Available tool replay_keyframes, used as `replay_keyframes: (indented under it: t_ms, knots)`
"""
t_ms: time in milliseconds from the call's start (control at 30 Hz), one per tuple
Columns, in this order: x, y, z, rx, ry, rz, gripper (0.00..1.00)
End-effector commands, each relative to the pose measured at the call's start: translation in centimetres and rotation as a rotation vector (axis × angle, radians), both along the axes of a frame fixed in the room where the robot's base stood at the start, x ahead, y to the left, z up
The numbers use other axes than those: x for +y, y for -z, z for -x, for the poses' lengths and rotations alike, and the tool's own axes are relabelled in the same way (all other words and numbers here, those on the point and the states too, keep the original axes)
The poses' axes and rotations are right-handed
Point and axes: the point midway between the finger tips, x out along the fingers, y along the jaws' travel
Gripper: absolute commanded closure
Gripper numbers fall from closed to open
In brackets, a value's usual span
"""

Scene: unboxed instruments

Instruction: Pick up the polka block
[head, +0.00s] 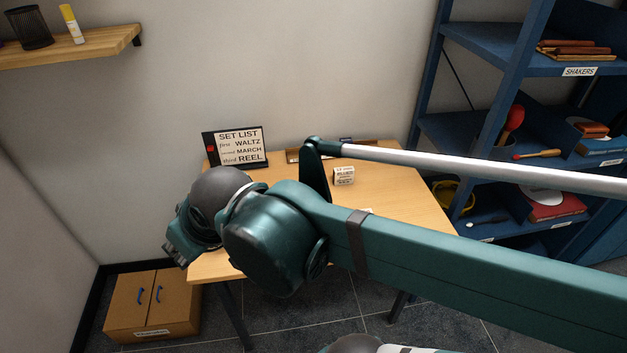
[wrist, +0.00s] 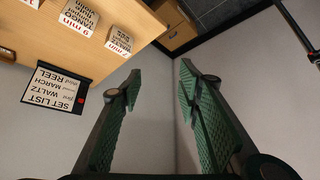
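I cannot pick out the polka block by its label in either view. In the wrist view, a white block with red "9 min" lettering (wrist: 77,17) and another white lettered block (wrist: 119,41) stand on the table (wrist: 120,12); their smaller print is not clearly legible. In the head view, a small cream lettered block (head: 344,176) stands on the table (head: 410,205), beyond my arm. My arm hides part of the tabletop. My gripper (head: 176,252) is at the table's left side, apart from the blocks. In the wrist view its fingers (wrist: 160,73) are spread and empty.
A set list sign (head: 240,148) stands at the table's back left, reading waltz, march, reel. A brown two-door box (head: 152,303) sits on the floor at left. A blue shelf unit (head: 480,130) stands at right. A wooden wall shelf (head: 70,48) is upper left.

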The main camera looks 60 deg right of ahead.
Motion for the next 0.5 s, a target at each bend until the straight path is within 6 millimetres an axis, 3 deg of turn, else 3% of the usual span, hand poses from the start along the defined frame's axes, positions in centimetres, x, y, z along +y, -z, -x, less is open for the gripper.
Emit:
replay_keyframes:
  t_ms: [267,500]
  knots:
    - [-0.3,-0.2,-0.2,0.005,-0.003,0.007,0.66]
    - [-2.0,-0.8,-1.5,0.035,-0.024,0.049,0.66]
